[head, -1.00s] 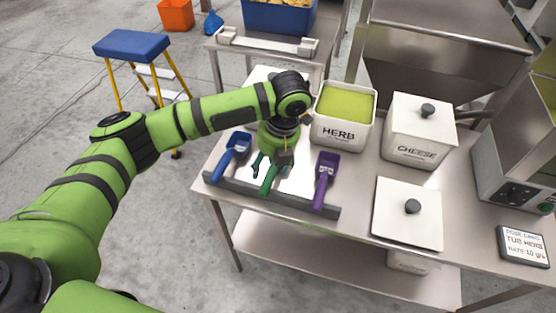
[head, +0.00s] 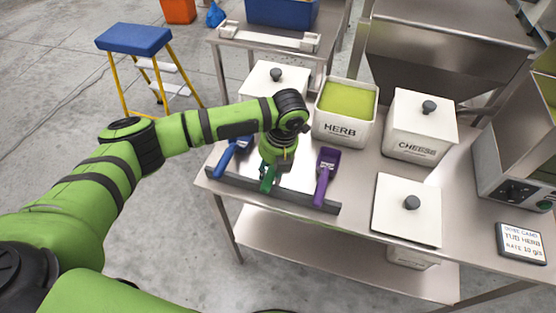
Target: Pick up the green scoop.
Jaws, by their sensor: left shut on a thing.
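The green scoop (head: 268,180) is at the rack bar on the front left of the steel table, between the blue and purple scoops. Mostly its green handle shows; the rest is hidden under my left gripper. My left gripper (head: 276,168) points down from above and is shut on the green scoop. I cannot tell whether the scoop is clear of the rack. My right gripper is not in view.
The blue scoop (head: 231,157) and purple scoop (head: 325,176) stand close on either side along the dark rack bar (head: 300,199). Behind are the open HERB tub (head: 341,131) and a lidded white tub (head: 277,73). The lidded CHEESE tub (head: 417,146) is to the right.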

